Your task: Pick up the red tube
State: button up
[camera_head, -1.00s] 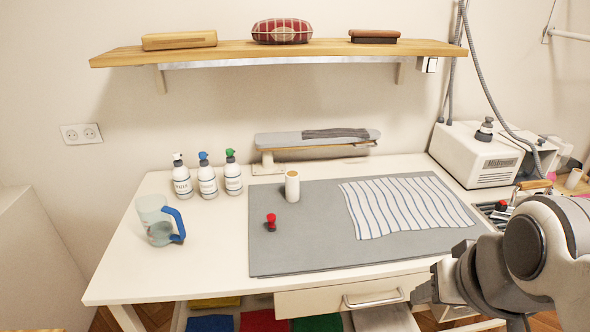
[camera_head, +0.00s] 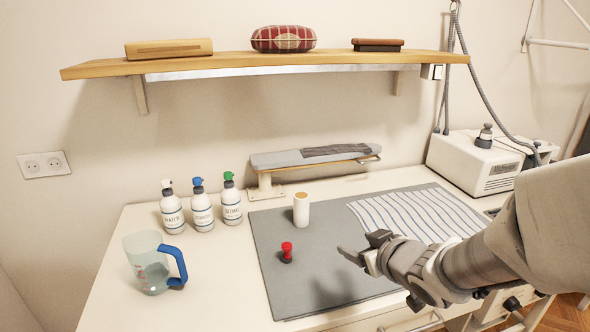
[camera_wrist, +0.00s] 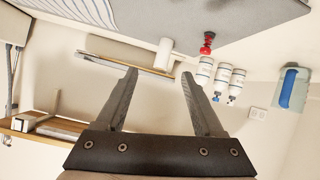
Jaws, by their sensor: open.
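The red tube (camera_head: 287,251) is a small red piece with a dark lower part, standing on the grey mat (camera_head: 330,283) left of its middle. It also shows in the wrist view (camera_wrist: 207,43), beyond and right of the fingertips. My gripper (camera_head: 352,255) is above the mat, to the right of the red tube and apart from it. In the wrist view its two fingers (camera_wrist: 159,72) are spread wide with nothing between them.
A white cylinder (camera_head: 301,210) stands behind the red tube. Striped cloth (camera_head: 418,215) lies at right. A wooden shelf (camera_head: 230,63) hangs above.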

jog(key=a+f+n+y+b, duration=0.1)
jog(key=a+f+n+y, duration=0.1)
jog(key=a+f+y, duration=0.3)
jog(key=b, duration=0.3)
send_near(290, 248)
jog(key=shift+g, duration=0.4)
jog(key=x, duration=0.6)
jog(key=shift+w+a+r, duration=0.2)
jog(key=shift+w+r, duration=0.05)
jog(key=shift+r, duration=0.05)
jog(key=shift+h, duration=0.3)
jog(key=shift+b+x, duration=0.9)
jog(key=shift+x, duration=1.75)
jog(key=shift+d+f, duration=0.1)
grip_shut()
